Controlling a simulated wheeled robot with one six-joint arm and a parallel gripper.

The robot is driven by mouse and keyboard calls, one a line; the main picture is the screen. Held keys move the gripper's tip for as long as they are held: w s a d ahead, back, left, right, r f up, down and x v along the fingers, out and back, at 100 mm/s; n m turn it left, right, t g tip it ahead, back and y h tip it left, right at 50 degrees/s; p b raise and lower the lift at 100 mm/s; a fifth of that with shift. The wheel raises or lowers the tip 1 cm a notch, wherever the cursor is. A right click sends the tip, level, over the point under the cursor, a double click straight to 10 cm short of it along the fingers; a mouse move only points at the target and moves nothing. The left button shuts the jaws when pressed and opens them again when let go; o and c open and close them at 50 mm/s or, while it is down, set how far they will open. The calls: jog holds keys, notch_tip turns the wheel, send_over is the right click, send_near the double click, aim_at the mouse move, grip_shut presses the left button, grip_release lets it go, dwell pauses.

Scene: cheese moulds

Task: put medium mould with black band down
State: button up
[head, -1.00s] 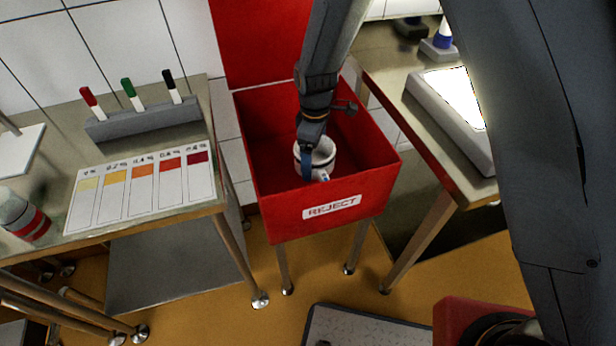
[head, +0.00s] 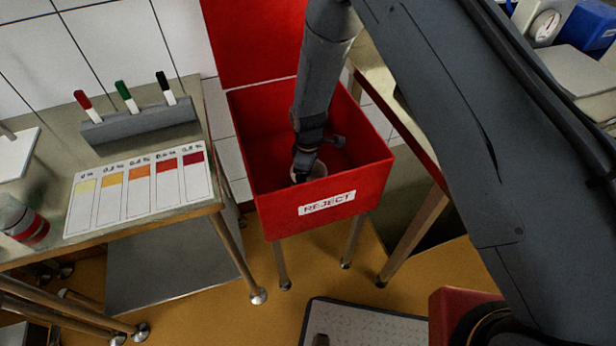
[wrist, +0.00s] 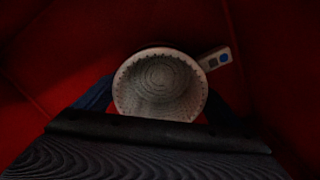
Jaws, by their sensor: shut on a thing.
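The medium mould (head: 318,170) is a pale round cup, low inside the red reject bin (head: 330,203). In the wrist view I look into the open mouth of the mould (wrist: 160,88), with a ribbed inside and a small tag bearing a blue dot (wrist: 223,57) at its upper right. My gripper (head: 302,174) points down into the bin, its blue fingers shut on the mould's two sides. The front wall hides the mould's lower part in the head view. I cannot tell whether it touches the floor, and its black band is not clear.
The bin's walls surround my gripper closely. A bench on the left holds a pen rack (head: 140,125) with red, green and black pens, a colour chart (head: 138,188) and a bottle (head: 22,220). Another table (head: 405,120) stands close on the right.

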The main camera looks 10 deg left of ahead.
jog(key=o, duration=1.1)
jog(key=shift+f, duration=0.1)
notch_tip(320, 180, up, 12)
jog(key=shift+r+b, duration=0.2)
jog(key=shift+b, duration=0.95)
